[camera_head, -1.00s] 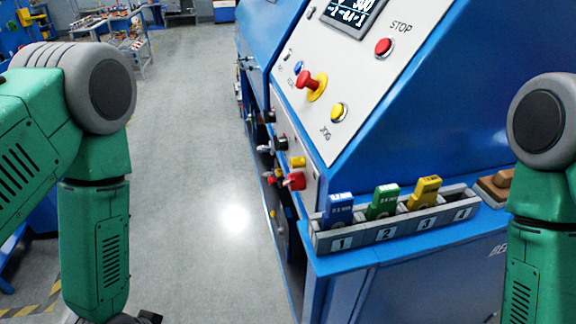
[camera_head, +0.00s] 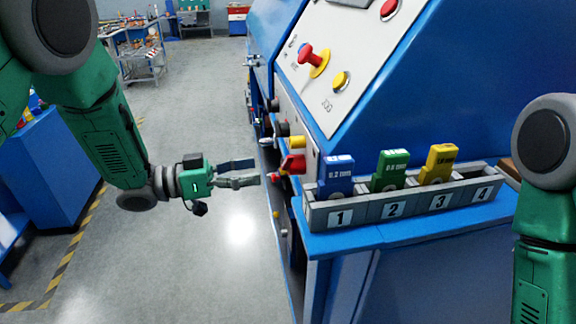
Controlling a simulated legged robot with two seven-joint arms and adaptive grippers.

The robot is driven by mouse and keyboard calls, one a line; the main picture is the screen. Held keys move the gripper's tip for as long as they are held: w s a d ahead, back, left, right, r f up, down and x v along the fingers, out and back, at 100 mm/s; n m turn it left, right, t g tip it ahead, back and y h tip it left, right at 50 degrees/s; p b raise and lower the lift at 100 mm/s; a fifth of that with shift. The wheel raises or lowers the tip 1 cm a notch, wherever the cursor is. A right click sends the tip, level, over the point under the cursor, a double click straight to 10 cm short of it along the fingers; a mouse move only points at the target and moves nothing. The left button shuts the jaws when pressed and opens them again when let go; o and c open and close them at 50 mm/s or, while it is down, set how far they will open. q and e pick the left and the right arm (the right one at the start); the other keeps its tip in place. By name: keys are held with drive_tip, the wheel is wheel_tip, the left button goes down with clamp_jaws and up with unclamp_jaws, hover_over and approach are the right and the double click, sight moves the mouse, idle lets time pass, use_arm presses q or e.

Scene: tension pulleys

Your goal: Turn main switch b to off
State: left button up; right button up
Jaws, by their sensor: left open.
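A red switch handle (camera_head: 292,165) sticks out from the side panel of the blue machine, below a yellow part (camera_head: 297,141). I cannot read a label on it, so I cannot tell whether it is main switch b or which position it is in. My left gripper (camera_head: 258,172) is level with the red handle, just left of it, with fingers pointing right toward the panel. It is open and empty, and appears apart from the handle. My right arm is at the right edge; its gripper is out of view.
Black knobs (camera_head: 283,129) sit above the red handle. A grey rack (camera_head: 360,213) with numbered slots holds blue, green and yellow gauges close to the right. A red mushroom button (camera_head: 308,54) and yellow jog button (camera_head: 341,81) are on the sloped panel.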

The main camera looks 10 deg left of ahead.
sight(282, 167)
use_arm(q)
drive_tip(key=x, duration=0.8)
drive_tip(key=shift+w, duration=0.1)
drive_tip(key=shift+d, duration=0.1)
clamp_jaws()
